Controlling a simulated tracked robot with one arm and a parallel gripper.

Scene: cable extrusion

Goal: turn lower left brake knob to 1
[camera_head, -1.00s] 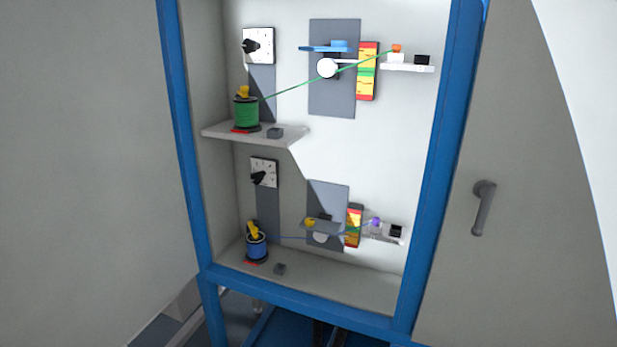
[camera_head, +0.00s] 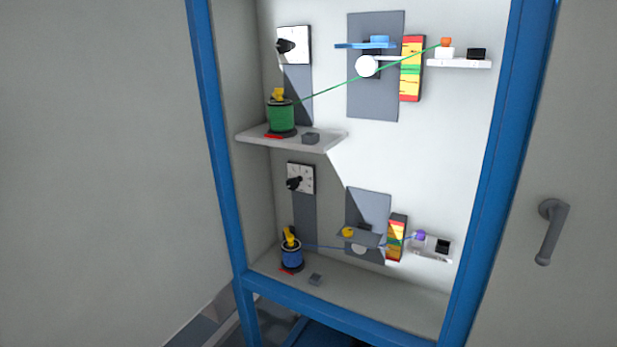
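The lower left brake knob (camera_head: 293,183) is a black pointer knob on a white dial plate (camera_head: 306,174). It sits on the back wall of the cabinet, above the blue cable spool (camera_head: 291,254). The dial's markings are too small to read, so I cannot tell which number the knob points at. A similar upper knob (camera_head: 286,46) on its own white plate is above the green spool (camera_head: 281,118). My gripper is not in view.
A blue frame (camera_head: 222,150) borders the cabinet opening. A grey shelf (camera_head: 325,142) separates the two levels. A grey door with a handle (camera_head: 550,232) stands at the right. Rollers and red-yellow-green gauges (camera_head: 397,238) are right of the knobs.

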